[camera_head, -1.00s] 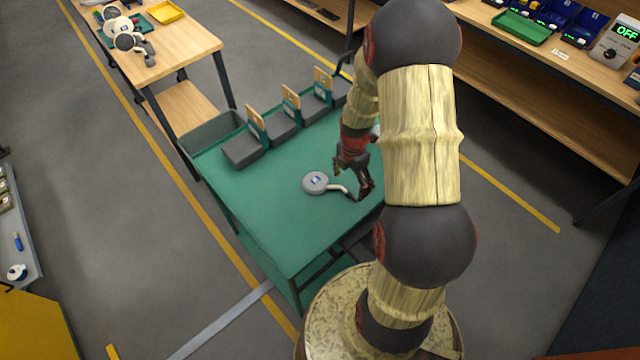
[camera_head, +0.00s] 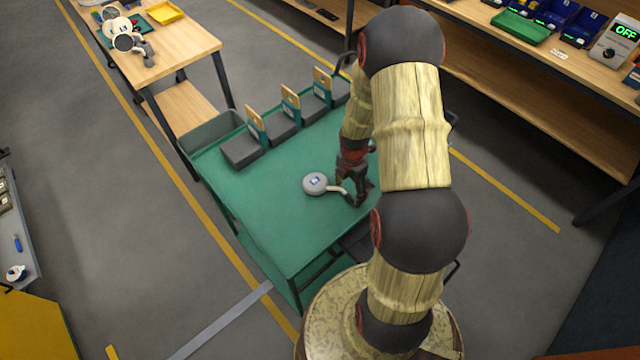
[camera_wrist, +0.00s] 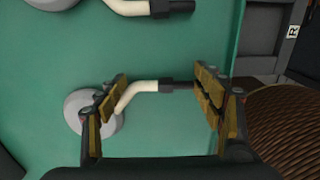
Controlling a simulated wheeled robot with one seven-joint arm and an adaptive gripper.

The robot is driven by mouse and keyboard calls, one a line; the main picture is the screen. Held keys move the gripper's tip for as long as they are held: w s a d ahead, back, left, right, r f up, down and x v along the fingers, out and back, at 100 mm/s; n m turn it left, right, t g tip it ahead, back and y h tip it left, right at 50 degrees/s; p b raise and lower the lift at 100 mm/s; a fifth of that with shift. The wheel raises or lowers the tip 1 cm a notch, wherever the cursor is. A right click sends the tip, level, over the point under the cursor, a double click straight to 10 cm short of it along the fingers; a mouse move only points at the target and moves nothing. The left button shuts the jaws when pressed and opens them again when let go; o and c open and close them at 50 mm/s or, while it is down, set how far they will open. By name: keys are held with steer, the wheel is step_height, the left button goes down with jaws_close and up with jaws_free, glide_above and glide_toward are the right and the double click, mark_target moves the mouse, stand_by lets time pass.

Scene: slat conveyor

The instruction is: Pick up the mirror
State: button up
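A mirror with a round grey head (camera_head: 315,183) and a bent cream stem lies on the green cart top (camera_head: 265,215). My gripper (camera_head: 357,192) is at its stem end, partly covering it. In the wrist view the mirror's cream stem (camera_wrist: 140,92) runs across the space between my open fingers (camera_wrist: 162,105). The left finger overlaps the edge of the head, and the right finger overlaps the dark stem end. Whether the fingers touch the mirror, I cannot tell. A second similar mirror's stem (camera_wrist: 130,7) shows at the top of the wrist view; my arm hides it in the head view.
Several grey bins (camera_head: 242,150) with tag cards line the cart's back edge. A wooden table (camera_head: 175,55) with more mirrors and a yellow tray (camera_head: 165,12) stands at back left. A workbench (camera_head: 570,70) is at right. The cart's left front area is clear.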

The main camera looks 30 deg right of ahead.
steer(key=c, duration=0.8)
steer(key=shift+r, duration=0.1)
